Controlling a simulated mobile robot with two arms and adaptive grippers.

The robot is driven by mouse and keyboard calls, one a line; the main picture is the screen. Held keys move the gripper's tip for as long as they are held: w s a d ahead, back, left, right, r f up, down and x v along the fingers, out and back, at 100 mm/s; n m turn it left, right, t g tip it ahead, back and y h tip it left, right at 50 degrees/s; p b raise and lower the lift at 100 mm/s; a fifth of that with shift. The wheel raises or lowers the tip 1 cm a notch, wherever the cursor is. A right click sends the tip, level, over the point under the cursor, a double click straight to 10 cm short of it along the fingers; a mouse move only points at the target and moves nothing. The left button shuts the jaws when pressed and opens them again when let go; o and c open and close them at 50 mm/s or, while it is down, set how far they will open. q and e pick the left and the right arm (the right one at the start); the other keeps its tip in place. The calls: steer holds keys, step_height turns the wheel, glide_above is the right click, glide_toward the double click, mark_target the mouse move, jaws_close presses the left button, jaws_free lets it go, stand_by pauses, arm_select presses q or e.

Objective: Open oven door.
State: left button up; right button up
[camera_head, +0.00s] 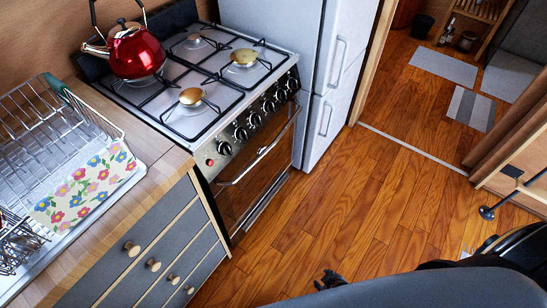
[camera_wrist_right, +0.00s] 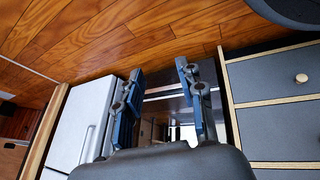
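The oven door (camera_head: 240,185) is shut on the front of the stove (camera_head: 205,70), with a long metal handle (camera_head: 241,170) across its top. In the wrist view the dark, shiny oven door (camera_wrist_right: 165,108) shows between my fingers. My right gripper (camera_wrist_right: 160,72) is open, with its two blue-black fingers wide apart and nothing between them. In the head view only a dark part of my right gripper (camera_head: 330,280) shows past my grey arm, over the floor and apart from the oven. My left gripper is not in view.
A red kettle (camera_head: 136,52) stands on the hob. Grey drawers (camera_head: 150,265) are left of the oven, with a dish rack (camera_head: 50,125) above. A white fridge (camera_head: 335,90) stands to its right. The wooden floor (camera_head: 350,200) before the oven is clear.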

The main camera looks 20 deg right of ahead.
steer(key=w+n+t+b, duration=0.35)
steer(key=w+b, duration=0.45)
steer(key=w, duration=0.5)
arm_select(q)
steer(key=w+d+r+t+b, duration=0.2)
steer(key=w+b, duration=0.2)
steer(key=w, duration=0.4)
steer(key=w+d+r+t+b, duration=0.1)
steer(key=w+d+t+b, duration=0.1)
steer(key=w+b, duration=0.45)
arm_select(e)
steer(key=n+t+y+b, duration=0.5)
steer(key=n+t+b, duration=0.5)
steer(key=n+t, duration=0.1)
glide_toward(272, 144)
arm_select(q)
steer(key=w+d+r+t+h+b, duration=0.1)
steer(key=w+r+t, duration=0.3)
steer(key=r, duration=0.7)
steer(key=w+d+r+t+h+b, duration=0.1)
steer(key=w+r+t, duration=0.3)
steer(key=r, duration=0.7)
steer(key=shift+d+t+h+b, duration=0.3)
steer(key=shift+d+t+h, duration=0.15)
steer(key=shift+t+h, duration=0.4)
arm_select(e)
steer(key=shift+f+x, duration=0.2)
steer(key=shift+x, duration=2.3)
steer(key=shift+f+x, duration=0.2)
steer(key=shift+x, duration=2.25)
